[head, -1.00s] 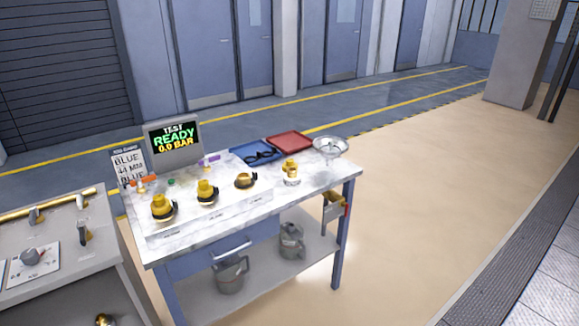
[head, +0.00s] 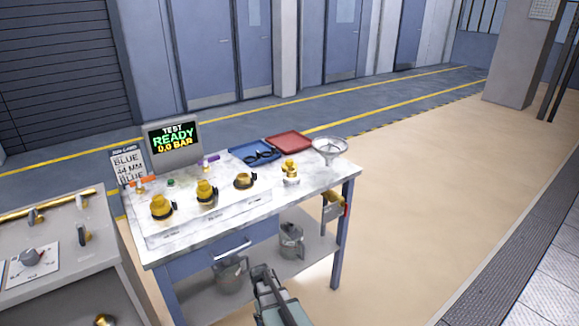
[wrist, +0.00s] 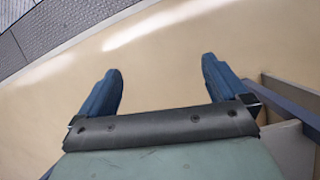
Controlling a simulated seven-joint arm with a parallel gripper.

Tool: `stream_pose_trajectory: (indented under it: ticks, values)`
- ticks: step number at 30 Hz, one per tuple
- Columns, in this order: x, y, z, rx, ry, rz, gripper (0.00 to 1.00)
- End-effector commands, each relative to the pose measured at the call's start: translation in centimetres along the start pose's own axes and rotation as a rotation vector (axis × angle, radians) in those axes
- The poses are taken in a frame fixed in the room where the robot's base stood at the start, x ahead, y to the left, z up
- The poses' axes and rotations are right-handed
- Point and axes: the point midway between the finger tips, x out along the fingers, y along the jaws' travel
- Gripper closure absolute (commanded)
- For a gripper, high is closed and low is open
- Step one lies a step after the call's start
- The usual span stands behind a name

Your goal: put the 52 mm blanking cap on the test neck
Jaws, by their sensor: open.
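Three yellow-topped caps with dark side tabs stand in a row on the bench in the head view: a left one (head: 161,207), a middle one (head: 206,192) and a lower, darker-topped right one (head: 244,181). Labels before them are too small to read, so I cannot tell which is 52 mm. A yellow-and-white fitting (head: 290,173) stands farther right; I cannot tell whether it is the test neck. My gripper (head: 262,270) is in front of the bench, low, away from the caps. In the wrist view its blue fingers (wrist: 161,66) are apart with only floor between them.
A screen (head: 173,140) reads TEST READY 0.0 BAR beside a card (head: 128,164) reading BLUE. A blue tray (head: 240,148) with dark items, a red tray (head: 289,142) and a clear bowl-like funnel (head: 329,147) stand at the back. Metal jugs (head: 291,240) sit on the lower shelf.

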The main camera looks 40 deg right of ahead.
Motion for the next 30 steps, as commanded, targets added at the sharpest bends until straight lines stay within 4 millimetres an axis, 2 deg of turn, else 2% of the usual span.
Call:
stream_pose_trajectory:
  ticks: [1,3,12,17,23,27,30]
  values:
    - [-1.6,1.4,-1.3,0.017,0.015,0.001,0.00]
    - [-3.6,3.1,-2.3,0.037,0.028,0.004,0.00]
    - [-12.8,11.6,-5.5,0.128,0.086,0.017,0.00]
    - [-17.9,16.5,-6.0,0.181,0.113,0.026,0.00]
    - [-24.6,22.9,-5.8,0.246,0.146,0.038,0.00]
    - [-29.8,27.5,-6.3,0.267,0.175,0.040,0.00]
    - [-34.2,30.7,-7.6,0.247,0.203,0.034,0.00]
